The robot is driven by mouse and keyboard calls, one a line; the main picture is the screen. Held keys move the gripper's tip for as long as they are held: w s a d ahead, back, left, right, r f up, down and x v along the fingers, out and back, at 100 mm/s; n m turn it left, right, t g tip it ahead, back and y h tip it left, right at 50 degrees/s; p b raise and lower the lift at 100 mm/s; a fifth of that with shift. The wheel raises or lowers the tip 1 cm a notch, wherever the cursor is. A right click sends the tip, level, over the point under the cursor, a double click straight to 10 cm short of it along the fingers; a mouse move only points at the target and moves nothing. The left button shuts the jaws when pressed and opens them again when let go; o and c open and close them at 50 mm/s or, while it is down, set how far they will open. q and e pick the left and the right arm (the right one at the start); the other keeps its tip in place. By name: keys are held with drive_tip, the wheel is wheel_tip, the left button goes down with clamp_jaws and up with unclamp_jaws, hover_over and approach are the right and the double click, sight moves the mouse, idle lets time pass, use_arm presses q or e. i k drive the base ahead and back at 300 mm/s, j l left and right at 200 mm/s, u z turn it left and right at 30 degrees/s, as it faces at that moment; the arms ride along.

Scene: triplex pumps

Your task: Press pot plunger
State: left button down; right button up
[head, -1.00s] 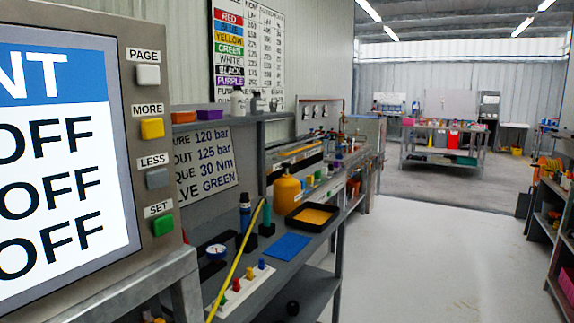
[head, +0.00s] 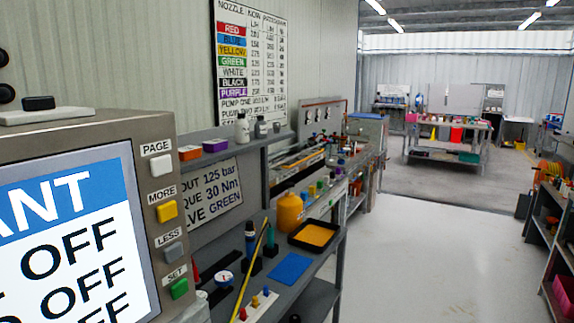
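I cannot pick out a pot with a plunger for certain in the head view. A yellow-orange rounded container (head: 290,212) stands on the bench at the centre; I cannot tell whether it has a plunger. Neither of my grippers shows in the head view.
A control panel (head: 150,132) with a screen and PAGE, MORE, LESS and SET buttons fills the near left. A grey bench (head: 268,292) holds a black tray (head: 297,241), a blue mat (head: 289,269) and a gauge (head: 223,279). The floor (head: 420,260) to its right is clear.

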sight(288, 184)
drive_tip(key=i+l, duration=0.3)
drive_tip(key=l, duration=0.15)
drive_tip(key=i+l, duration=0.35)
drive_tip(key=l, duration=0.15)
drive_tip(key=i+l, duration=0.3)
drive_tip(key=l, duration=0.15)
drive_tip(key=i+l, duration=0.35)
drive_tip(key=l, duration=0.15)
drive_tip(key=i+l, duration=0.3)
drive_tip(key=l, duration=0.15)
